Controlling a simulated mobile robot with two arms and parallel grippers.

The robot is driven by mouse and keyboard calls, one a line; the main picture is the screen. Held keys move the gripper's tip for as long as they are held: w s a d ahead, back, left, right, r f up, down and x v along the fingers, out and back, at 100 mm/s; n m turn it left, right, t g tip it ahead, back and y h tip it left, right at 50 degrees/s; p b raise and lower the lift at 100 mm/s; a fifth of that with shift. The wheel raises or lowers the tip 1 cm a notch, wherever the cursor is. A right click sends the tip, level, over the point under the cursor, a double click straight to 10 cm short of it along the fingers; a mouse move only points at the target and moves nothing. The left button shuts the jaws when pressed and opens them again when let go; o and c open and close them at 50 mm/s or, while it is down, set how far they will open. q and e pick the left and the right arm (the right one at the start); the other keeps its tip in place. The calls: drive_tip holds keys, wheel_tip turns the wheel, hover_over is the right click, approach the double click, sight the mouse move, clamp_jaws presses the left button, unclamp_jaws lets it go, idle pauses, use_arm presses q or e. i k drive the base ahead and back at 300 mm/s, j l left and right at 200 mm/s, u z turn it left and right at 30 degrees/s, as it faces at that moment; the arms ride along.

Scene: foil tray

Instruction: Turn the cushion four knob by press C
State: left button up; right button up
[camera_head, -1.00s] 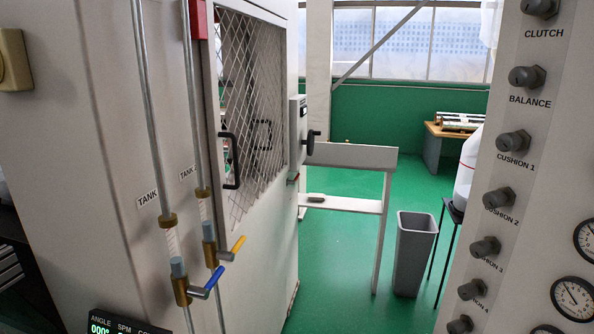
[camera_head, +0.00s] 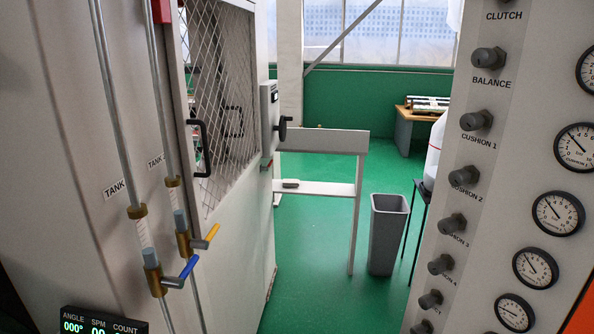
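A column of dark grey knobs runs down the pale panel (camera_head: 520,110) on the right. From the top their labels read clutch, balance, cushion 1, cushion 2, then partly covered labels. The cushion four knob (camera_head: 440,264) is low in this column, its label below it partly hidden. The cushion 3 knob (camera_head: 452,224) is just above it, and another knob (camera_head: 430,299) just below. No letter naming the press shows on this panel. Neither of my grippers is in view.
Round gauges (camera_head: 558,213) line the panel right of the knobs. A grey bin (camera_head: 387,235) stands on the green floor beyond. A white machine cabinet (camera_head: 90,150) with pipes and valves (camera_head: 153,278) fills the left. Green floor (camera_head: 315,270) lies open between.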

sight(437, 266)
drive_tip(key=z, duration=1.3)
